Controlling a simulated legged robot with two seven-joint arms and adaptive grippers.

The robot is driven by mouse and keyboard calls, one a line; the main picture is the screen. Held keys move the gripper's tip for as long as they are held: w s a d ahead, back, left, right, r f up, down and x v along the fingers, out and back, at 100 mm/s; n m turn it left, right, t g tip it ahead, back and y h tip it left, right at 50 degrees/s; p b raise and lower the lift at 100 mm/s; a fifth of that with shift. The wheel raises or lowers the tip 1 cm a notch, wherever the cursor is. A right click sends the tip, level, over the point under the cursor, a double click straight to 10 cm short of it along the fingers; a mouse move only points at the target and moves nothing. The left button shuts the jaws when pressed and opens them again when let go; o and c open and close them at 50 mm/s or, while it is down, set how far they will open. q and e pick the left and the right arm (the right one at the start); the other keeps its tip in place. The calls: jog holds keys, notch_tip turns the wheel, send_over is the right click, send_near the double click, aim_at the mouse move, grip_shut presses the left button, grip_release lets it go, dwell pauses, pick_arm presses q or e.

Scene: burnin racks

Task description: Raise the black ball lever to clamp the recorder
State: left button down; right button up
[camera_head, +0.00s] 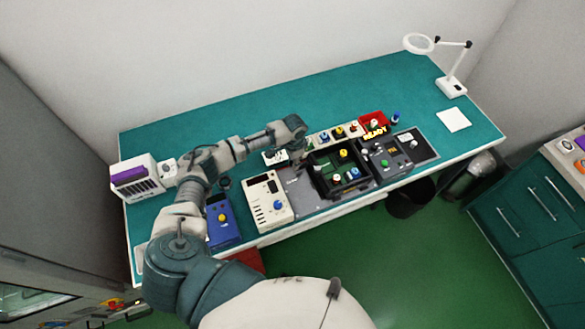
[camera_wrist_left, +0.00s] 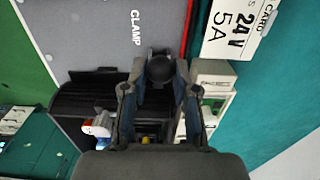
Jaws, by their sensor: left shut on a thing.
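My left gripper (camera_head: 298,150) is over the grey fixture plate (camera_head: 312,203) near the middle of the teal bench. In the left wrist view the black ball (camera_wrist_left: 160,70) of the lever sits between the fingertips of my left gripper (camera_wrist_left: 158,84), which are shut on it. The word CLAMP is printed on the grey plate (camera_wrist_left: 95,30) beside the ball. A dark open box (camera_head: 322,187) with coloured knobs or parts inside stands right of the gripper. I cannot tell for sure which unit is the recorder. The lever's shaft is hidden. My right gripper is not in view.
A white instrument (camera_head: 267,212) and a blue meter (camera_head: 222,232) stand left of the plate. A red bin (camera_head: 372,121) and a dark grey unit (camera_head: 390,155) are to the right. A magnifier lamp (camera_head: 452,87) stands far right. The bench's back is mostly clear.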

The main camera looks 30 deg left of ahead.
pick_arm(q)
jog(key=shift+w+d+r, duration=0.2)
jog(key=shift+w+d, duration=0.05)
jog(key=shift+w, duration=0.2)
jog(key=shift+w+d, duration=0.3)
jog(key=shift+w, duration=0.05)
jog(key=shift+w+d, duration=0.3)
jog(key=c, duration=1.1)
grip_release()
jog(key=shift+f, duration=0.15)
jog(key=shift+r, duration=4.55)
